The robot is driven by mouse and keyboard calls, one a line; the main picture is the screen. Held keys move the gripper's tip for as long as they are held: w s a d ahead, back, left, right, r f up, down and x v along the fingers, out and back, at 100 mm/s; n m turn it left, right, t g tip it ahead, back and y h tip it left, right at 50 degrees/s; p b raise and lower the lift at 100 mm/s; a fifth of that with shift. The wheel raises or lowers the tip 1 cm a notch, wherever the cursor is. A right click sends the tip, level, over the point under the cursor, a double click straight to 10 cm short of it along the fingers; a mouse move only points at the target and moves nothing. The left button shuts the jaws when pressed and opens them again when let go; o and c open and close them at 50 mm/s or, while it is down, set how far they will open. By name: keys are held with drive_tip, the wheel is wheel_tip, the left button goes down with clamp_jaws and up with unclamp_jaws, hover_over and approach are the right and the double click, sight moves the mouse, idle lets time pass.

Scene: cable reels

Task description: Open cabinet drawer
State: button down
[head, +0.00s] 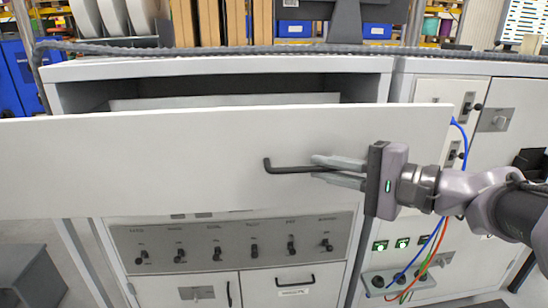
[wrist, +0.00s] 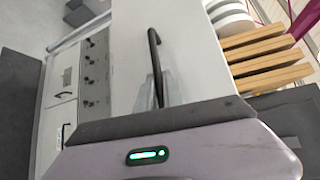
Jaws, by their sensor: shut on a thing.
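The cabinet drawer (head: 130,160) has a wide white front and stands well out from the white cabinet (head: 300,66). A dark gap shows behind the front, at the top. A black bar handle (head: 285,168) is on the drawer front; it also shows in the wrist view (wrist: 153,52). My gripper (head: 338,172) comes from the right, its pale fingers above and below the right part of the handle. It is shut on the handle. The fingers show beside the handle in the wrist view (wrist: 158,92). The handle's right end is hidden by the fingers.
A panel of black switches (head: 230,245) sits below the drawer, above lower doors with a small handle (head: 295,281). Blue, green and red cables (head: 428,258) hang under my arm. Reels and wooden boards (head: 222,22) stand behind the cabinet top. A grey box (head: 28,275) is at lower left.

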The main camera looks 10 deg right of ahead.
drive_tip(key=c, duration=1.5)
unclamp_jaws()
drive_tip(key=p+v, duration=0.3)
drive_tip(key=v, duration=1.4)
drive_tip(key=shift+s+p, duration=0.2)
drive_tip(key=shift+p, duration=0.1)
